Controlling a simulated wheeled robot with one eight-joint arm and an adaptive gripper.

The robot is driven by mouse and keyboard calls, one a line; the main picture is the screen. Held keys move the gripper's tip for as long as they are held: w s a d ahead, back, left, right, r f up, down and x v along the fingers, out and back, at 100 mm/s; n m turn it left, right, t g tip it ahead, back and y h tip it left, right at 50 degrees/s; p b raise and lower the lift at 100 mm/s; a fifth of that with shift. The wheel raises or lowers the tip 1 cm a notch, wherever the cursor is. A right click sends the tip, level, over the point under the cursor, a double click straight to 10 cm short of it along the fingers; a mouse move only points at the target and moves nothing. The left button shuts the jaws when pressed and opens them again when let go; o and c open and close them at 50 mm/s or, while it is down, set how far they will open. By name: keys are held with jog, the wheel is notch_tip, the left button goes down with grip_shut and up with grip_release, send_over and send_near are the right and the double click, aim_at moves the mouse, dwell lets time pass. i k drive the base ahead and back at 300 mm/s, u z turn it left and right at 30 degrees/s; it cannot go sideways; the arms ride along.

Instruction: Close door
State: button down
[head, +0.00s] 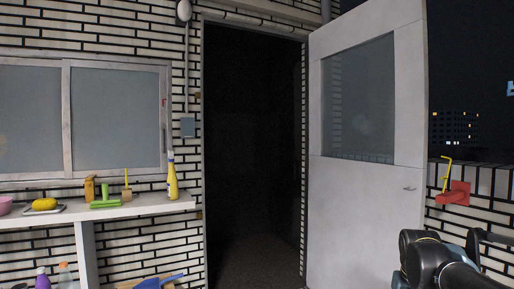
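The door (365,225) is a pale grey panel with a large dark glass pane (359,98) in its upper part. It stands wide open, swung to the right of the doorway. A small lever handle (409,189) sits near its right edge. The doorway (252,150) is open and dark inside. Black links of my arm show at the bottom right, in front of the door's lower right corner. My gripper's fingers cannot be made out in the head view.
Left of the doorway, a white shelf (140,205) under a window holds a yellow spray bottle (172,178), a yellow sponge (45,204) and green-handled tools. A blue dustpan (158,283) is low by the wall. A red object (453,193) sits at the brick parapet, right.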

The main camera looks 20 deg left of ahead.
aim_at(359, 210)
jog(key=z, duration=0.5)
jog(key=i, duration=0.5)
jog(key=z, duration=0.95)
